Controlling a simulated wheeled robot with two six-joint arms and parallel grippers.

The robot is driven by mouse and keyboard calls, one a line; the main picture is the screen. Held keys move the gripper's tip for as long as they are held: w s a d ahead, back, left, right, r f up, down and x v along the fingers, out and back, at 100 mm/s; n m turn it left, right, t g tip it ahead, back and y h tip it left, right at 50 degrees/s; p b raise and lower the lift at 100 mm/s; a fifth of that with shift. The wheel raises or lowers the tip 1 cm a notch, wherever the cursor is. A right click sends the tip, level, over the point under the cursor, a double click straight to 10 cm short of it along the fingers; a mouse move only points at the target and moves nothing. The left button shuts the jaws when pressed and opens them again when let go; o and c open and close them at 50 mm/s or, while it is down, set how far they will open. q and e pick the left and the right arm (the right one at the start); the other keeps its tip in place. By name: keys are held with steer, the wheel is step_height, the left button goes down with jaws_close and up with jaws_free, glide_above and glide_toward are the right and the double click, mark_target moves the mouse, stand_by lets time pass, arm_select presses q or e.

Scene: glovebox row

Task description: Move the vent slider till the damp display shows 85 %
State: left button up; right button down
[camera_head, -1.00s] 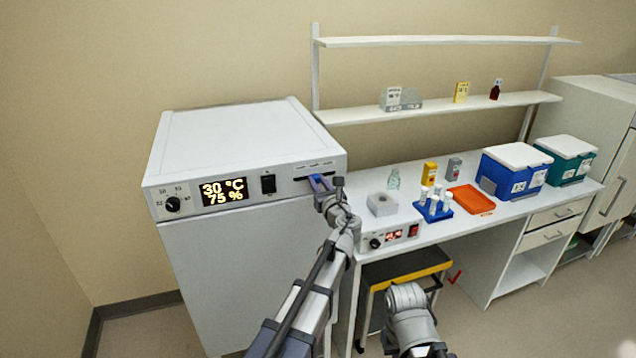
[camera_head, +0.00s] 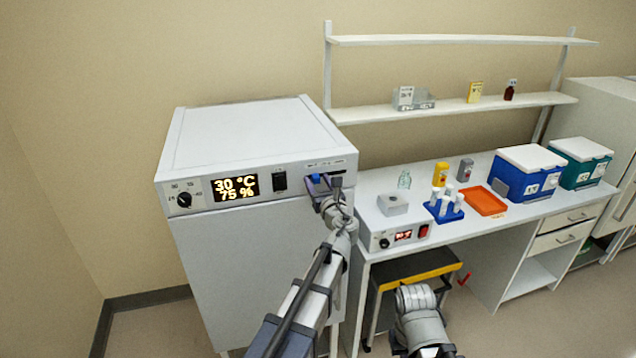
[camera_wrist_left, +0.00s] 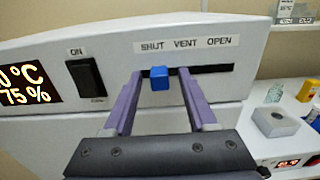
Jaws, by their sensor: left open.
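The incubator-like white cabinet has a lit display (camera_head: 236,188) that reads 30 °C and 75 %; it also shows in part in the left wrist view (camera_wrist_left: 22,88). The blue vent slider (camera_wrist_left: 160,79) sits in a dark slot under the label SHUT VENT OPEN, toward the SHUT end. It also shows in the head view (camera_head: 315,177). My left gripper (camera_wrist_left: 160,74) is open, with one purple finger on each side of the slider. Small gaps show beside the slider; contact cannot be told. My right gripper is not visible.
A black ON switch (camera_wrist_left: 87,77) is left of the slot, and a knob (camera_head: 184,199) is left of the display. A bench (camera_head: 467,229) on the right holds a tube rack, an orange tray and cool boxes. Shelves (camera_head: 450,108) hang above it.

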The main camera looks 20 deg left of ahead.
arm_select(q)
steer(key=v, duration=0.7)
steer(key=shift+s+d, duration=0.25)
steer(key=shift+s, duration=0.1)
steer(key=s+d+f+n+g+h+b, duration=0.2)
steer(key=s+f+n+g, duration=0.3)
steer(key=s+f+n, duration=0.4)
steer(key=s+d+f+n+g+h+b, duration=0.15)
steer(key=s+f+n+g, duration=0.25)
steer(key=f+n, duration=0.55)
steer(key=s+d+f+n+g+h+b, duration=0.1)
steer(key=s+d+f+n+g+h, duration=0.1)
steer(key=s+d+f, duration=0.3)
steer(key=s+d+f+n+g+h+b, duration=0.2)
steer(key=s+d+f+n+g+h, duration=0.1)
steer(key=s, duration=0.7)
steer(key=d+f+n+g, duration=0.1)
steer(key=d+f+n, duration=0.1)
steer(key=d, duration=0.1)
steer(key=shift+d, duration=0.25)
steer(key=shift+w, duration=0.1)
stand_by(3.0)
